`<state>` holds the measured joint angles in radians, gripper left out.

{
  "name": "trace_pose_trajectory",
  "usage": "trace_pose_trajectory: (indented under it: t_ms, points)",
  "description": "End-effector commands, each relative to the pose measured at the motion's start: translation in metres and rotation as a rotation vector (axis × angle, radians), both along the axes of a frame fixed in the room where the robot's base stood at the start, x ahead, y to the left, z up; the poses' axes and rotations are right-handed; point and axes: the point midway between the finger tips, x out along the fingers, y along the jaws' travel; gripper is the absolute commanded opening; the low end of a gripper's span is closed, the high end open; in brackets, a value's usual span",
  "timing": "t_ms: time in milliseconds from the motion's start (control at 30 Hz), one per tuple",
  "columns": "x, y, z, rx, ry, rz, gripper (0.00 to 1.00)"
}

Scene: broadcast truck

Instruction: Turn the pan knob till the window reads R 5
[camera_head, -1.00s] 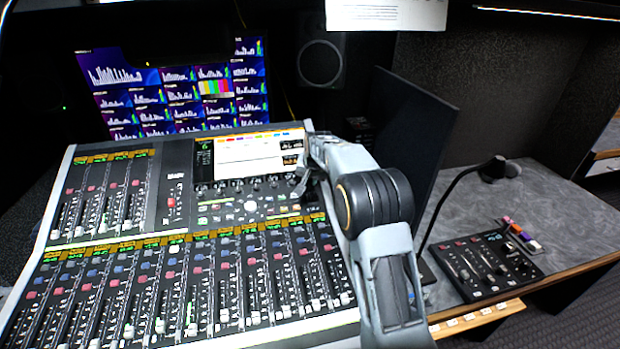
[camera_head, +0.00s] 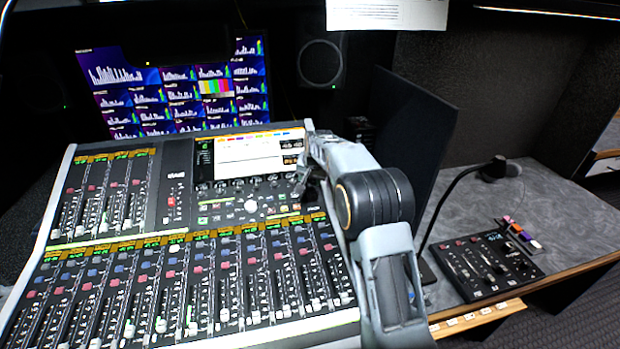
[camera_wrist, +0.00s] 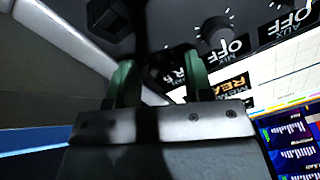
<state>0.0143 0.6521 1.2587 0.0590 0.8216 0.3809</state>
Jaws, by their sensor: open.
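In the wrist view, my gripper (camera_wrist: 160,70) is open, its two green fingers apart above the console panel. A dark, blurred shape lies between the fingers, where the pan knob would be; I cannot tell whether they touch it. A small dark window (camera_wrist: 178,76) with white characters shows beside the right finger. It is partly hidden; an R seems to show, but the digit is not clear. In the head view, my gripper (camera_head: 304,183) is down at the right end of the knob row under the console screen (camera_head: 245,158), and my arm hides the spot.
Another knob (camera_wrist: 214,30) with an OFF window (camera_wrist: 232,47) is close to the right finger. The fader console (camera_head: 180,265) fills the left. A dark upright panel (camera_head: 408,125), a gooseneck microphone (camera_head: 452,195) and a small control box (camera_head: 487,265) stand to the right.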

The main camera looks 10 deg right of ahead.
Motion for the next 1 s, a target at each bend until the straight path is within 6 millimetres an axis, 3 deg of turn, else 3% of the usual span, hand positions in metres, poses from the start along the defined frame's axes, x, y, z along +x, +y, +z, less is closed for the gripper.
trace_pose_trajectory:
  t_ms: [167,600,800,1000]
  points:
    - [-0.008,-0.001,0.021,0.000,-0.004,0.000,0.47]
    - [-0.042,-0.004,0.099,-0.001,-0.004,0.000,0.47]
    - [-0.051,-0.005,0.118,0.000,-0.002,0.000,0.47]
    - [-0.054,-0.005,0.125,0.000,-0.001,0.000,0.47]
